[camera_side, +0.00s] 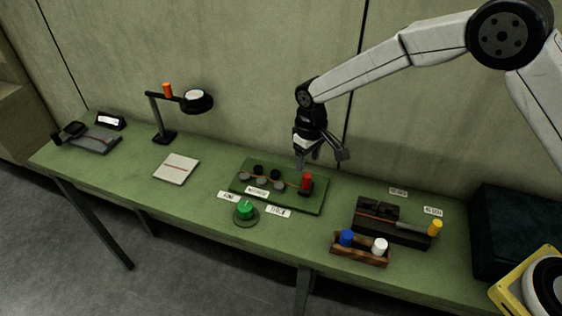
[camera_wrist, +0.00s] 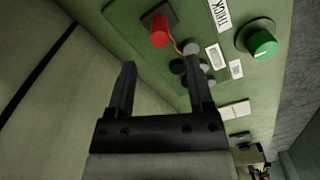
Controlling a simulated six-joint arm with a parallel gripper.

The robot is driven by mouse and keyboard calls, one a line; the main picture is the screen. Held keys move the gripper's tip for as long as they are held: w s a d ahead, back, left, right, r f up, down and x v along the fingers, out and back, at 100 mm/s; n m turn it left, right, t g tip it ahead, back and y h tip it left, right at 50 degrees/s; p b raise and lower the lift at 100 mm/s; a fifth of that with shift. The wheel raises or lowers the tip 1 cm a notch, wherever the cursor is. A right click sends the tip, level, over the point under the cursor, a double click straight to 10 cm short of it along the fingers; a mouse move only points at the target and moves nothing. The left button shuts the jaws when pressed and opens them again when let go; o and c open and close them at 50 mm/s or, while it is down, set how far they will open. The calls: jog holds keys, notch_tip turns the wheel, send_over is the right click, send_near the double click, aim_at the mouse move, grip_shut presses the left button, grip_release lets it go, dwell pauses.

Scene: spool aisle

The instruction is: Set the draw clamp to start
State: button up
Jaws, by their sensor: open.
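A black block (camera_side: 377,215) with a grey sliding bar and a yellow knob (camera_side: 435,228) stands at the right of the bench; it looks like the draw clamp. The yellow knob is at its right end. Two small labels lie behind it, one (camera_side: 398,192) near its left part and one (camera_side: 433,210) near the knob; their words are too small to read surely. My gripper (camera_side: 321,159) is open and empty, above the back of the green board, left of and apart from the clamp. Its two fingers show in the wrist view (camera_wrist: 162,75), where I cannot make out the clamp.
The green board (camera_side: 313,208) bears a red knob (camera_side: 307,182) and several dark and grey pegs. A green dial (camera_side: 245,209) sits before it. A wooden rack (camera_side: 362,259) with blue and white pegs stands before the clamp. A lamp stand (camera_side: 160,120) is left; a dark box (camera_side: 515,235) right.

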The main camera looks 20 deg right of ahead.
aim_at(307, 175)
jog(key=shift+f, duration=3.75)
grip_shut()
